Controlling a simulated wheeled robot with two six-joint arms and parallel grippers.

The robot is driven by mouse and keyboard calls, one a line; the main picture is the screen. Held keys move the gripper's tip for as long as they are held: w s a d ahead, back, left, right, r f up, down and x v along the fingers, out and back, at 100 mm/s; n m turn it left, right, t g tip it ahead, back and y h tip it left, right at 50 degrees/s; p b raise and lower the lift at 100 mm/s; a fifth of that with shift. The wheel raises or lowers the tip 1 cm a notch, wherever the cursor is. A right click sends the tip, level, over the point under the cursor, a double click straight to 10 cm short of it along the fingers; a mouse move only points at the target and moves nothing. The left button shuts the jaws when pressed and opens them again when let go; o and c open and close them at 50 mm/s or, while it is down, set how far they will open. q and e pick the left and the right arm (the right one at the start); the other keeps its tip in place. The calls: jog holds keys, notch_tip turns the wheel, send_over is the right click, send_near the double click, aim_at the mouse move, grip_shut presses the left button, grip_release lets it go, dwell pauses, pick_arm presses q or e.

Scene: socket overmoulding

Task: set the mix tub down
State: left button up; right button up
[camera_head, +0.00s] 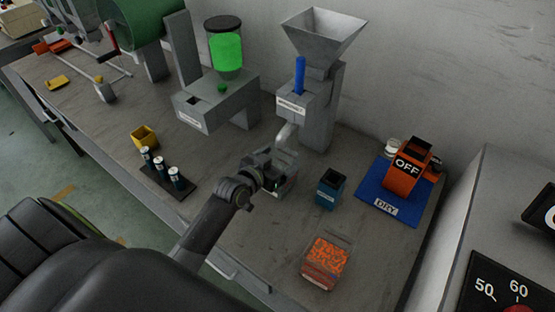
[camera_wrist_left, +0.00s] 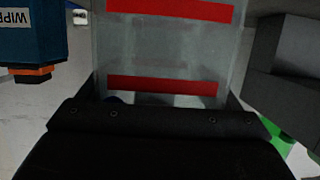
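A clear tub with red bands, which I take to be the mix tub (camera_wrist_left: 165,50), fills the middle of the left wrist view. In the head view the same tub (camera_head: 288,163) is partly hidden behind my left gripper (camera_head: 274,181), just below the spout of the grey hopper machine. My left gripper appears shut on the tub, with a dark finger along each side. I cannot tell whether the tub's base touches the bench. My right gripper is not in view.
A blue box (camera_head: 329,188) stands just right of the tub; the hopper machine (camera_head: 318,110) is behind it. A clear tub of orange pellets (camera_head: 326,263) is at the front. An orange OFF unit (camera_head: 407,168) sits on a blue DRY mat (camera_head: 372,197). Bare bench (camera_head: 265,235) lies in front.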

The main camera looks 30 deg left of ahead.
pick_arm(q)
jog(key=shift+o, duration=1.2)
jog(key=shift+r, duration=0.1)
jog(key=shift+r, duration=0.15)
jog(key=b+v, duration=0.1)
jog(key=v, duration=1.1)
